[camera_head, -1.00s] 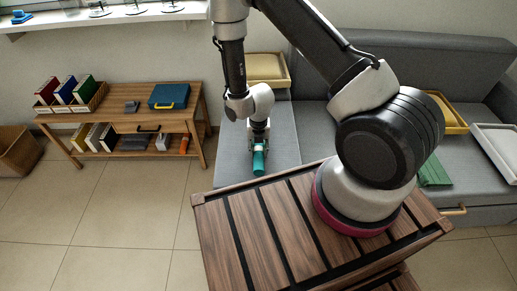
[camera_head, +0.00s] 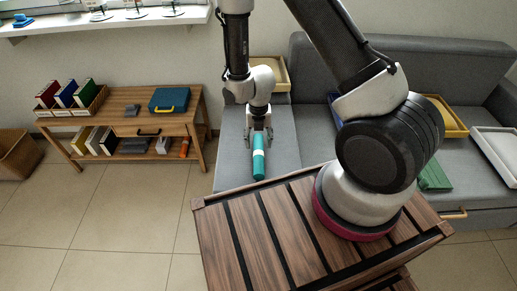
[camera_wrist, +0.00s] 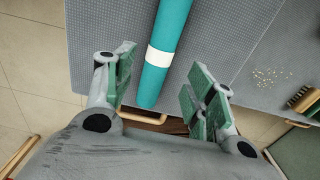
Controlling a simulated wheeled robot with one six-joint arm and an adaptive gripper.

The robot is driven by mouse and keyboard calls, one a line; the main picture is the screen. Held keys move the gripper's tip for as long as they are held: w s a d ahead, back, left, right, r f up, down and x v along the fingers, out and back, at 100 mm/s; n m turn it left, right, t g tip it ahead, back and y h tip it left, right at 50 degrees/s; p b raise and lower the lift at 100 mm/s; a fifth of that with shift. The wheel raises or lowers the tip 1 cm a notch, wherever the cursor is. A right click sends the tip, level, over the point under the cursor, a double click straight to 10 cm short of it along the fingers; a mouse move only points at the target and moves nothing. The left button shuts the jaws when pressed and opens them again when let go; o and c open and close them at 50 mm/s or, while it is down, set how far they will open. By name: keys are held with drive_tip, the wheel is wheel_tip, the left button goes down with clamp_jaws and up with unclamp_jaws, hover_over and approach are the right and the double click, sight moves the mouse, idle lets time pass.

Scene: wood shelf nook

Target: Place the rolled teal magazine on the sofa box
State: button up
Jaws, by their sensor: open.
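The rolled teal magazine (camera_head: 258,166), with a white band, lies lengthwise on the grey padded sofa box (camera_head: 232,168) at the left end of the sofa. In the wrist view the roll (camera_wrist: 171,25) runs down the grey surface (camera_wrist: 105,20), its near end close to the front edge above a wooden handle. My gripper (camera_head: 259,134) is over the far part of the roll in the head view. Its green-padded fingers (camera_wrist: 160,82) are spread on either side of the roll, with gaps between. It appears empty.
A wooden slatted top (camera_head: 250,235) is in front of the sofa. A beige tray (camera_head: 268,72) lies behind my gripper. A green folded item (camera_head: 433,176) and a white tray (camera_head: 497,150) are on the right seat. A brush (camera_wrist: 305,98) lies near crumbs (camera_wrist: 268,77).

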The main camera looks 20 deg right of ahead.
wheel_tip(320, 180, up, 4)
drive_tip(key=r, duration=0.1)
wheel_tip(320, 180, up, 12)
drive_tip(key=m+t, duration=0.1)
drive_tip(key=m, duration=0.6)
hover_over(259, 152)
drive_tip(key=w+d, duration=0.1)
drive_tip(key=d, duration=0.2)
drive_tip(key=s+d+r+m+t, duration=0.1)
drive_tip(key=s+d+r+m, duration=0.15)
drive_tip(key=r+m, duration=0.35)
drive_tip(key=s+d+r+m, duration=0.2)
drive_tip(key=d+r+m, duration=0.15)
drive_tip(key=r, duration=0.45)
drive_tip(key=s+d+r+m+t, duration=0.1)
drive_tip(key=s+d+r+m, duration=0.2)
drive_tip(key=s+r+m, duration=0.2)
drive_tip(key=s+d+r+m+t, duration=0.1)
drive_tip(key=s+d+r+m, duration=0.2)
drive_tip(key=s+r+m, duration=0.3)
drive_tip(key=shift+s+r+m, duration=0.3)
drive_tip(key=shift+s+m, duration=1.9)
drive_tip(key=shift+m, duration=0.25)
